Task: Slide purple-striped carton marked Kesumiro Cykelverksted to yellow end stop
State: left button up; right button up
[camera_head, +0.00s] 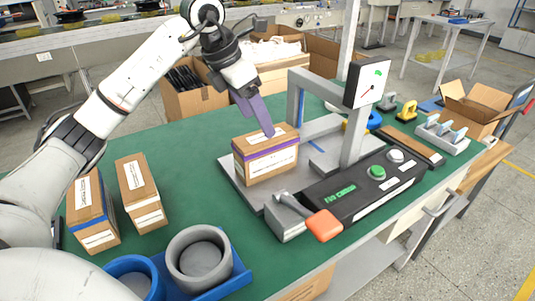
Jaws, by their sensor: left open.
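The purple-striped carton (250,168) is a brown box with white labels and a purple band near its top. It stands upright on a grey metal plate (232,187) of the bench fixture; its print is too small to read. My left gripper (263,123), with purple fingers, is open and comes down from above. Its fingertips overlap the carton's top face in the picture; I cannot tell whether they touch. A small yellow part shows beside the fixture's upright (345,126), partly hidden; I cannot tell whether it is the end stop. My right gripper is not in view.
Two other cartons (140,192) (92,212) stand at left. A grey ring-shaped part (199,258) sits in a blue tray at the front. An orange-handled lever (323,224), control box (360,187) and dial gauge (366,82) flank the plate. Open boxes stand behind.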

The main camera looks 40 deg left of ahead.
pick_arm(q)
jog(key=shift+s, duration=0.1)
jog(key=c, duration=0.3)
jog(key=s+a+g, duration=0.1)
jog(key=s, duration=0.2)
jog(key=s+a+g+y, duration=0.1)
jog(key=s, duration=0.2)
jog(key=s+a+g+p, duration=0.1)
jog(key=s+a+g, duration=0.1)
jog(key=s, duration=0.1)
jog(key=shift+f+y, duration=0.2)
jog(key=shift+y, duration=0.2)
grip_shut()
notch_tip(320, 180, down, 9)
jog(key=shift+s+f+b, duration=0.1)
jog(key=shift+s+b, duration=0.05)
jog(key=shift+b, duration=0.3)
jog(key=w, duration=0.1)
jog(key=w+d, duration=0.1)
jog(key=w, duration=0.1)
jog(key=shift+d+f+p, duration=0.2)
jog(key=shift+f+p, duration=0.05)
jog(key=shift+p, duration=0.1)
jog(key=shift+w+d, duration=0.15)
jog(key=shift+w, duration=0.3)
jog(key=shift+w, duration=0.1)
